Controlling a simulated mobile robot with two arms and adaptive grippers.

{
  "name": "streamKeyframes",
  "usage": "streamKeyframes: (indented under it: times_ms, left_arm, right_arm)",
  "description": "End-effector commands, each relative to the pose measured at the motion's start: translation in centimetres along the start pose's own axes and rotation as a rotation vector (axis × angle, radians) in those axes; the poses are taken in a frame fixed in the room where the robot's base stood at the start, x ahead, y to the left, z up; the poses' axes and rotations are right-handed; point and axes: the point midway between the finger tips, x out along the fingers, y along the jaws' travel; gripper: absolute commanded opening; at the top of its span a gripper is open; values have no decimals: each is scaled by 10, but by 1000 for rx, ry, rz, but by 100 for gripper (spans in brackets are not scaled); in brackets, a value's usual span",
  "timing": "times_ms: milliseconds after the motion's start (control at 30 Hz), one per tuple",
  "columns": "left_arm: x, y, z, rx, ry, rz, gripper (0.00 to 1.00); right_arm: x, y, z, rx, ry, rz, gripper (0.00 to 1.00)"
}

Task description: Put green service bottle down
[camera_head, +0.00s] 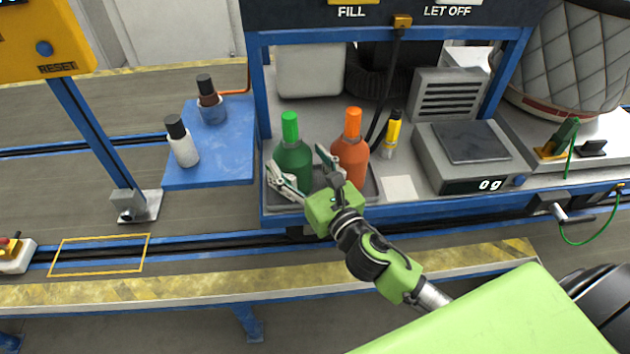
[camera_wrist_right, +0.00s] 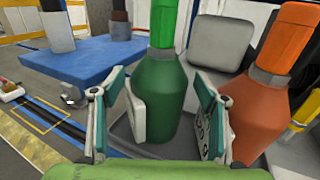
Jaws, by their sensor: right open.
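The green service bottle (camera_head: 292,160) stands upright in a shallow grey tray (camera_head: 375,192) on the station's shelf. In the right wrist view the green bottle (camera_wrist_right: 163,95) is between the fingers. My right gripper (camera_head: 305,175) is open around the bottle's front, with one finger on each side. In the right wrist view the right gripper (camera_wrist_right: 160,115) has a gap at the right finger; whether the left pad touches the bottle I cannot tell. My left gripper is not in view.
An orange bottle (camera_head: 350,150) stands close on the right, near my right finger. Beyond it are a yellow tube (camera_head: 392,135) and a scale (camera_head: 465,165) reading 0 g.

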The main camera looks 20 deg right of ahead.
Motion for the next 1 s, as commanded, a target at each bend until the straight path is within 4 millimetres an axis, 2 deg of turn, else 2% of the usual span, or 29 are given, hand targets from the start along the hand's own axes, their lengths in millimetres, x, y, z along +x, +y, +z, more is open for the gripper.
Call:
streamKeyframes:
  times_ms: [33,200,400,600,1000]
  left_arm:
    - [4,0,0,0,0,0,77]
    - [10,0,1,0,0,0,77]
    - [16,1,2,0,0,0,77]
    - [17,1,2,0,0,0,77]
    - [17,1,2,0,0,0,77]
  right_arm:
    - [-12,0,-4,-1,4,1,67]
    - [-46,0,-4,-1,3,1,67]
    - [-72,0,-3,1,2,1,67]
    - [-83,0,0,1,0,0,67]
    - [-83,0,0,0,0,0,67]
